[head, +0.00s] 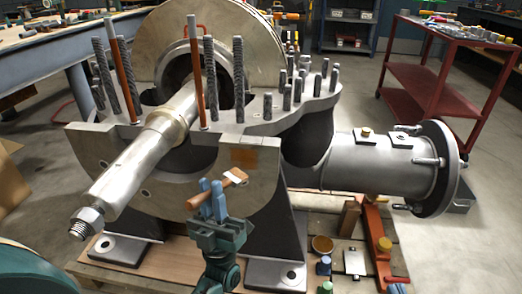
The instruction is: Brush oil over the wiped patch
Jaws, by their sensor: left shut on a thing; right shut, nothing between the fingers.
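The grey casing (190,170) has a flat, pale front flange face with a brownish patch (245,158) on it. My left gripper (218,195) is in front of this face, below and left of the patch. Its blue fingers are shut on a brush (202,198) with an orange-brown handle, tilted up to the right. The brush's pale end (235,177) is just below the patch; I cannot tell whether it touches the face. A small round dish with brown contents (322,244) stands on the boards at lower right. My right gripper is not in view.
A metal shaft with a threaded end (130,170) sticks out at left. Upright studs (239,80) line the casing top. A flanged pipe (375,165) extends right. Small containers (324,266), a flat metal piece (355,262) and a red-orange stand (383,250) are at lower right.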

